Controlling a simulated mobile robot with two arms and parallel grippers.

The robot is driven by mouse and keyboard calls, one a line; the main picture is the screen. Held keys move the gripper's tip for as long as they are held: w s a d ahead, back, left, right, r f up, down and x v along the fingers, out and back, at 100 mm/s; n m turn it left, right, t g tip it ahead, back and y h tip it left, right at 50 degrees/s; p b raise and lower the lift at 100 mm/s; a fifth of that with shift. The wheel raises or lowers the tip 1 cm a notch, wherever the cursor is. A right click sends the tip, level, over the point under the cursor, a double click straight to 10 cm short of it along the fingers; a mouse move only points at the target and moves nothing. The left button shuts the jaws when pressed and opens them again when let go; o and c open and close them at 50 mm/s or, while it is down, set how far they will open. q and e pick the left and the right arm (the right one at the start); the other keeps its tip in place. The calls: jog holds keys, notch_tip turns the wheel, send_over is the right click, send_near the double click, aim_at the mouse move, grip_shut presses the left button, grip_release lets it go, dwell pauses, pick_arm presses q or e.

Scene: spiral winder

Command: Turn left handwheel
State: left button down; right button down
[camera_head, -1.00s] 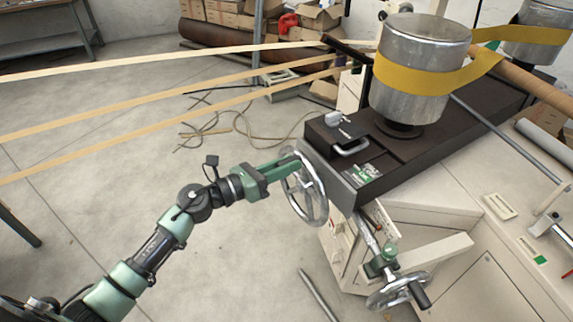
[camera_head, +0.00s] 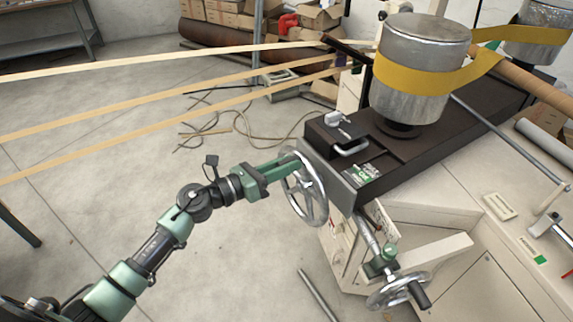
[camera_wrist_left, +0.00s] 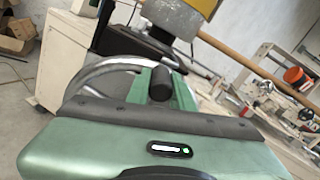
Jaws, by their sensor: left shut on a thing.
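In the left wrist view the wheel's curved rim (camera_wrist_left: 98,70) runs behind my green gripper (camera_wrist_left: 165,90), and a dark cylindrical grip (camera_wrist_left: 160,84) shows between the fingers. My right gripper is not in view.
A second handwheel (camera_head: 398,290) with a black handle sits lower right on the machine. A steel drum (camera_head: 415,75) with a yellow band stands on the dark block. Long pale strips (camera_head: 150,117) cross at left. The floor around my left arm is open.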

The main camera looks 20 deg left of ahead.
aim_at(285, 152)
pick_arm(q)
jog(key=shift+a, duration=0.1)
jog(key=w+a+n, duration=0.1)
jog(key=n, duration=0.1)
jog(key=w+a+f+n+b, duration=0.1)
jog(key=a+n, duration=0.1)
jog(key=w+a+f+n, duration=0.1)
jog(key=w+n, duration=0.1)
jog(key=n, duration=0.1)
jog(key=shift+a, duration=0.25)
jog(key=w+a+f+n+b, duration=0.2)
jog(key=a+f+n+b, duration=0.1)
jog(key=f+n, duration=0.8)
jog(key=shift+w+f+n+b, duration=0.35)
jog(key=shift+n+b, duration=0.55)
jog(key=shift+n, duration=0.6)
jog(key=shift+a, duration=0.1)
